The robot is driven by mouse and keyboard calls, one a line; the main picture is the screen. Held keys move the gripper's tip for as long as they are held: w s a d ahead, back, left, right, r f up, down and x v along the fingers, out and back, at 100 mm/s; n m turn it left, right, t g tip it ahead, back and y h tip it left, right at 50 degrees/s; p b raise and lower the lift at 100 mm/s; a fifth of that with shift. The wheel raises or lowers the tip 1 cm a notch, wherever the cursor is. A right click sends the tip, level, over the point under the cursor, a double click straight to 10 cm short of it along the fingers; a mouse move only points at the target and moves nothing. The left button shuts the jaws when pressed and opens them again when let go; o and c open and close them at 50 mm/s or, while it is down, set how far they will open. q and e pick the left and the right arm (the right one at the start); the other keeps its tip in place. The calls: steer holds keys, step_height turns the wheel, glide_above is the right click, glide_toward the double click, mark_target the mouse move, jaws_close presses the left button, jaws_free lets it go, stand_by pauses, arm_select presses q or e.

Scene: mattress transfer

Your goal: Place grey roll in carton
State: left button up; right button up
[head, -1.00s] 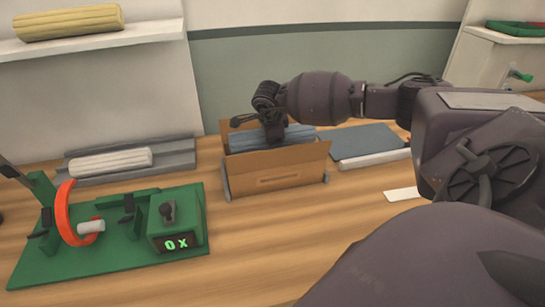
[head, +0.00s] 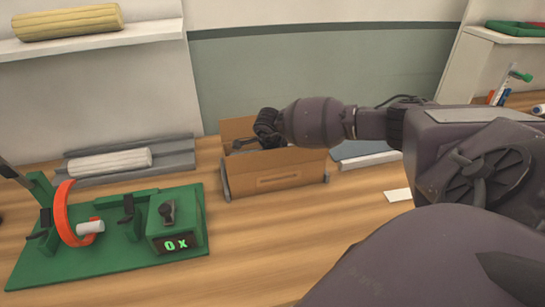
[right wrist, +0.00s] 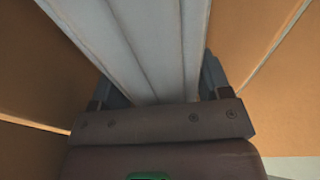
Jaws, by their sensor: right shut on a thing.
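The brown open carton (head: 300,174) stands on the wooden table in the middle of the head view. My right gripper (head: 262,143) reaches down into it from above, and its tips are hidden behind the carton's front wall. In the right wrist view the gripper (right wrist: 156,88) is shut on the grey roll (right wrist: 150,40), with a finger on either side. The carton's brown walls (right wrist: 38,75) show on both sides of the roll. The roll is hidden in the head view; whether it touches the carton floor cannot be told.
A green stand (head: 90,262) with an orange ring (head: 62,212) and a display is at the front left. A white roll (head: 110,161) lies in a grey tray (head: 180,155) behind it. A blue-grey panel (head: 362,149) lies right of the carton. A yellow roll (head: 68,22) is on the shelf.

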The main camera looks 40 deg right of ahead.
steer(key=shift+f, duration=0.35)
steer(key=shift+f+b, duration=0.25)
steer(key=shift+b, duration=0.1)
steer(key=o, duration=0.8)
steer(key=shift+r, duration=0.15)
steer(key=shift+r+p, duration=0.3)
steer(key=v, duration=1.2)
steer(key=shift+r+p, duration=0.2)
steer(key=shift+p, duration=0.15)
